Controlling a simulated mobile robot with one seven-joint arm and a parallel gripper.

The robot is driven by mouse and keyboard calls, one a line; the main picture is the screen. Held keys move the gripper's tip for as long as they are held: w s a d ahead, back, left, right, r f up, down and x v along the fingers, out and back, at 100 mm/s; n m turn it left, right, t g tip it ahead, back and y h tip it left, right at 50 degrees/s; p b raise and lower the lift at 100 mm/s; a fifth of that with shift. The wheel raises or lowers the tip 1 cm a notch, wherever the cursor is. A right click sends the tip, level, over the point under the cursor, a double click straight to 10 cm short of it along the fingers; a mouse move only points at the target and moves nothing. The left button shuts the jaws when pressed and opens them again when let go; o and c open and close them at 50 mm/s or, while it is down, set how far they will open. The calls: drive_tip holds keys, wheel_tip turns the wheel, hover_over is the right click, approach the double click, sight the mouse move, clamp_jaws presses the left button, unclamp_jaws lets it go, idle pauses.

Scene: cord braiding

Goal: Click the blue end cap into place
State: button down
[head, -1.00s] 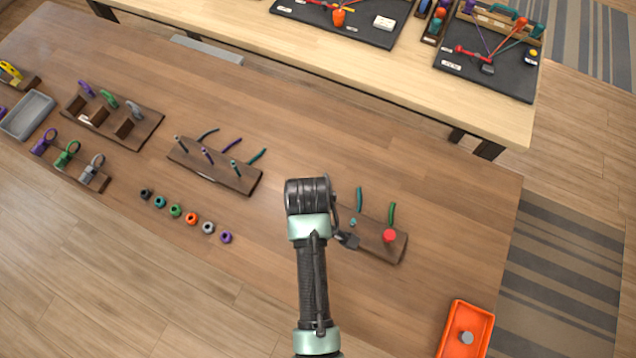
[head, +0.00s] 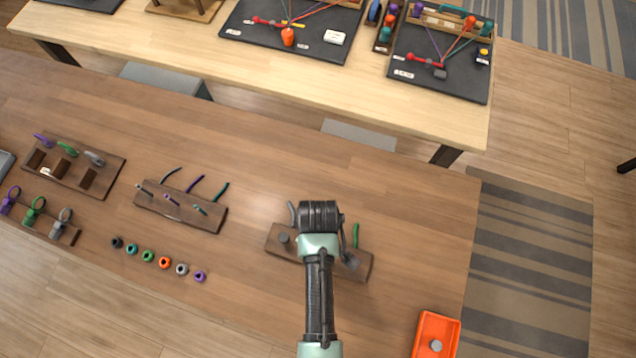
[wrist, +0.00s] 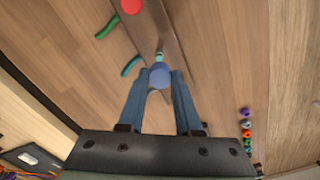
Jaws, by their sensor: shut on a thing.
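The blue end cap (wrist: 160,77) is between the fingertips of my gripper (wrist: 160,84), which is shut on it. In the wrist view the cap lies right by the teal cord end (wrist: 159,55) on the dark wooden board (wrist: 168,28); I cannot tell whether they touch. In the head view my arm covers the middle of the board (head: 310,255), and the cap and teal end are hidden there. A red cap (wrist: 132,5) is on the board in the wrist view.
Green (wrist: 106,27) and teal (wrist: 131,66) cord pieces stick out beside the board. Another board with cords (head: 180,207) stands to the left, with a row of coloured rings (head: 165,262) in front. An orange tray (head: 420,335) is at the lower right. The tabletop between is clear.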

drive_tip(key=shift+w+f+b, duration=0.1)
drive_tip(key=shift+f+b, duration=1.75)
drive_tip(key=shift+f, duration=0.8)
drive_tip(key=c, duration=1.1)
unclamp_jaws()
clamp_jaws()
drive_tip(key=shift+f+b, duration=0.5)
drive_tip(key=shift+f, duration=0.4)
drive_tip(key=o, duration=0.9)
unclamp_jaws()
